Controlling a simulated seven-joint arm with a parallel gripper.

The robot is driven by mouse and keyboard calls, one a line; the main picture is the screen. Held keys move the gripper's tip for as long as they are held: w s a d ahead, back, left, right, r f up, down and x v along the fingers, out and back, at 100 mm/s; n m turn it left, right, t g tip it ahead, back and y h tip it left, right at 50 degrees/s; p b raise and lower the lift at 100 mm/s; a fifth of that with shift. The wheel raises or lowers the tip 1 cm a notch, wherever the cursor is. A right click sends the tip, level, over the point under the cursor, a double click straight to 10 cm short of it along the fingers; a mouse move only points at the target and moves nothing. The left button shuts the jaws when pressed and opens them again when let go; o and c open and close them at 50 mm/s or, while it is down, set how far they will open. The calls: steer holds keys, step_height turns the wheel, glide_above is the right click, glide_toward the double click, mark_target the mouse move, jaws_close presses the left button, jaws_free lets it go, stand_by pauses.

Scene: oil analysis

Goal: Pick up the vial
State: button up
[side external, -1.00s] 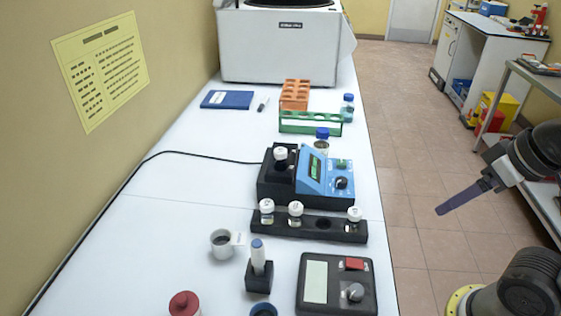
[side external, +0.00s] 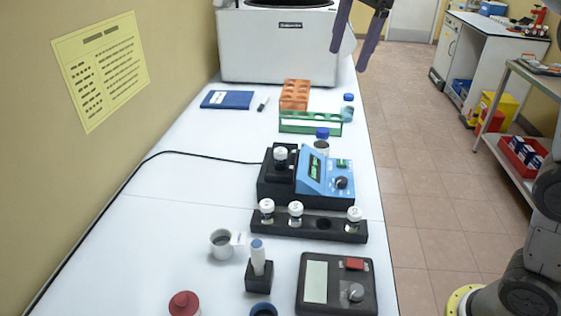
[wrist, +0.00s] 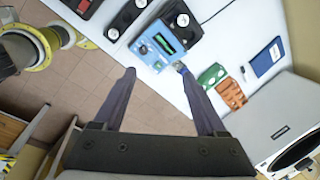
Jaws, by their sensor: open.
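Three white-capped vials, a left one (side external: 267,207), a middle one (side external: 295,209) and a right one (side external: 354,214), stand upright in a black rack (side external: 337,232). One rack hole between the middle and right vials is empty. Another white-capped vial (side external: 280,154) sits in the black block beside the blue meter (side external: 312,173). My gripper (side external: 348,58) is open and empty, high at the top of the side view, well apart from the vials. In the wrist view, my open gripper (wrist: 157,72) has its fingers spread below the blue meter (wrist: 160,42).
Blue-capped bottles (side external: 322,137) (side external: 347,107) stand near the green rack (side external: 310,123) and orange rack (side external: 295,94). A white machine (side external: 278,45) fills the back.

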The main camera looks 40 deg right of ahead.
steer(key=w+a+f+m+g, duration=0.1)
steer(key=w+a+f, duration=0.2)
steer(key=w+f, duration=0.45)
steer(key=g, duration=0.1)
glide_above(280, 150)
step_height(280, 150, down, 6)
steer(key=f, duration=0.9)
steer(key=shift+w+d, duration=0.15)
steer(key=shift+d, duration=0.1)
steer(key=shift+a+f, duration=0.15)
steer(key=shift+f, duration=1.2)
steer(key=shift+a+f, duration=0.1)
steer(key=shift+f, duration=1.25)
jaws_close()
